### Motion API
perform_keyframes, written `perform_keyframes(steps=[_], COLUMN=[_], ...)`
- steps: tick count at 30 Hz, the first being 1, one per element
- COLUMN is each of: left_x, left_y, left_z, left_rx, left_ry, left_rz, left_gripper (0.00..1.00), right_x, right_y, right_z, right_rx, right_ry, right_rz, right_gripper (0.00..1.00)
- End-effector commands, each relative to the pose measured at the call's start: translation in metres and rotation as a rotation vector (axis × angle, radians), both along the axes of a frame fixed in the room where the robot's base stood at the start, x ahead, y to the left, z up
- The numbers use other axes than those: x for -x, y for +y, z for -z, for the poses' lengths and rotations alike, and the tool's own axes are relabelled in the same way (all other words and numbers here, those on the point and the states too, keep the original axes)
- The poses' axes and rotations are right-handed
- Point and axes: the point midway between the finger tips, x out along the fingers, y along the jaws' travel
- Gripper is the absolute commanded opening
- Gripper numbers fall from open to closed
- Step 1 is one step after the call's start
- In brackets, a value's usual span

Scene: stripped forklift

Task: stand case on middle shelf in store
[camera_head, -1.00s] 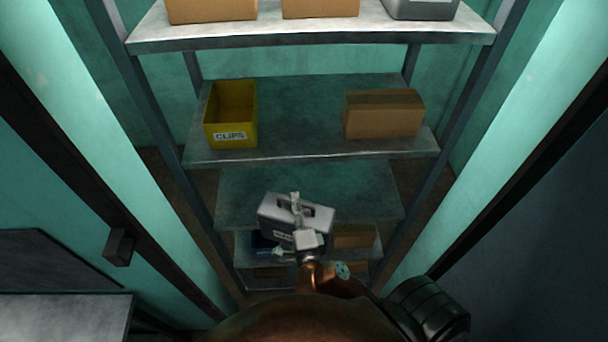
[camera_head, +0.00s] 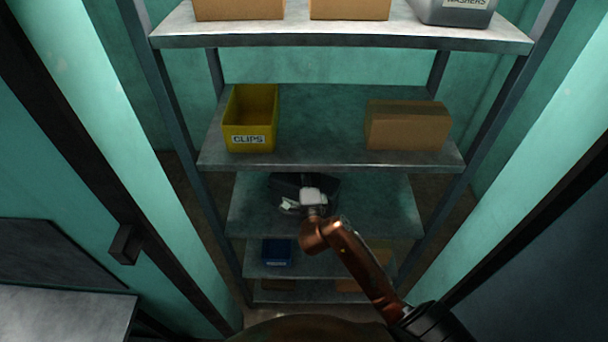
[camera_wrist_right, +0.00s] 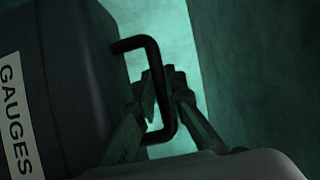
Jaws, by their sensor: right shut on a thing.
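The case (camera_head: 290,184) is a dark grey box at the middle shelf (camera_head: 375,205), partly in the shadow of the shelf above. I cannot tell whether its base touches the shelf. In the right wrist view the case (camera_wrist_right: 70,70) fills the left side, with a white GAUGES label and a black handle (camera_wrist_right: 150,50). My right gripper (camera_head: 306,200) is in front of the case in the head view. In the wrist view its fingers (camera_wrist_right: 165,95) are shut on the handle. My left gripper is out of view.
The shelf above holds a yellow CLIPS bin (camera_head: 250,118) and a cardboard box (camera_head: 408,125). A blue bin (camera_head: 277,252) stands on the shelf below. Rack posts (camera_head: 175,150) and the door frame (camera_head: 120,150) flank the reach. The middle shelf looks clear on both sides of the case.

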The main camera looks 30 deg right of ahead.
Motion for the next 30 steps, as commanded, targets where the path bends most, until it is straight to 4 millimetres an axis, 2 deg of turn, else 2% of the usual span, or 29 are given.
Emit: perform_keyframes(steps=[5,13,26,27,30], left_x=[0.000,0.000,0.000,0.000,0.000], left_y=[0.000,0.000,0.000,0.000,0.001], left_z=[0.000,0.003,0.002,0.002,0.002], left_rx=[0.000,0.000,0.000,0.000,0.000], left_ry=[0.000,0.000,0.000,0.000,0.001], left_rz=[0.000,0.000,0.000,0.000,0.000], left_gripper=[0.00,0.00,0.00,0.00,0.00], right_x=[-0.008,-0.007,-0.007,-0.007,-0.007], right_y=[-0.003,-0.003,-0.003,-0.003,-0.003], right_z=[0.000,0.031,0.034,0.037,0.037], right_rx=[0.001,0.000,0.004,0.001,0.001], right_ry=[-0.006,-0.004,-0.006,0.000,0.000], right_rz=[-0.002,-0.002,-0.003,-0.001,-0.001], right_gripper=[0.00,0.00,0.00,0.13,0.20])
